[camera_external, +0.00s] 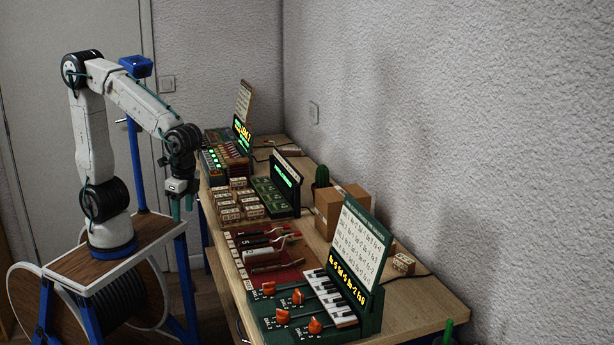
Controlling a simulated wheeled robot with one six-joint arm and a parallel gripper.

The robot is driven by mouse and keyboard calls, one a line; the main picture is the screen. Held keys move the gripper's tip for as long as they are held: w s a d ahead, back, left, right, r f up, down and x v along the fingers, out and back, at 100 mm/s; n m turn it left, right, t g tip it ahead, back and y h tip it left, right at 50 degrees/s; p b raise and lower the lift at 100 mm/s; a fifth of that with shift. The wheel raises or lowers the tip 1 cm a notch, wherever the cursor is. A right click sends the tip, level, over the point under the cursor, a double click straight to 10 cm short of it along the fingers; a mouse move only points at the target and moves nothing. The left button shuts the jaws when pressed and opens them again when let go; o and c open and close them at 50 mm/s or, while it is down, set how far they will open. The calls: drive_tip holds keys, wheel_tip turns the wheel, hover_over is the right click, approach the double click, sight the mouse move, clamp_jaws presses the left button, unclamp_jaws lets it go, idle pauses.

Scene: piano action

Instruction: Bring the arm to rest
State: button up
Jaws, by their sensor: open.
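My gripper (182,203) hangs pointing down from the bent white arm, at the left edge of the wooden table (408,302). It is open, and I see nothing between its fingers. The arm rises from its base on the wheeled stand, reaches up and then slopes down to the right. The gripper is apart from the devices on the table, though its exact distance from the table edge is hard to tell.
On the table stand a green piano device (330,300) with orange knobs, a red panel (262,252), a green screen device (280,185), wooden blocks (238,203), cardboard boxes (342,205) and a cactus (321,177). A wall (450,120) bounds the right.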

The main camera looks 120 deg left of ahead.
drive_tip(key=s+r+m+t, duration=0.1)
drive_tip(key=s+r+t, duration=0.1)
drive_tip(key=s, duration=1.5)
drive_tip(key=shift+s+a+r+t, duration=0.15)
drive_tip(key=shift+a+r+t, duration=0.2)
drive_tip(key=shift+t, duration=0.15)
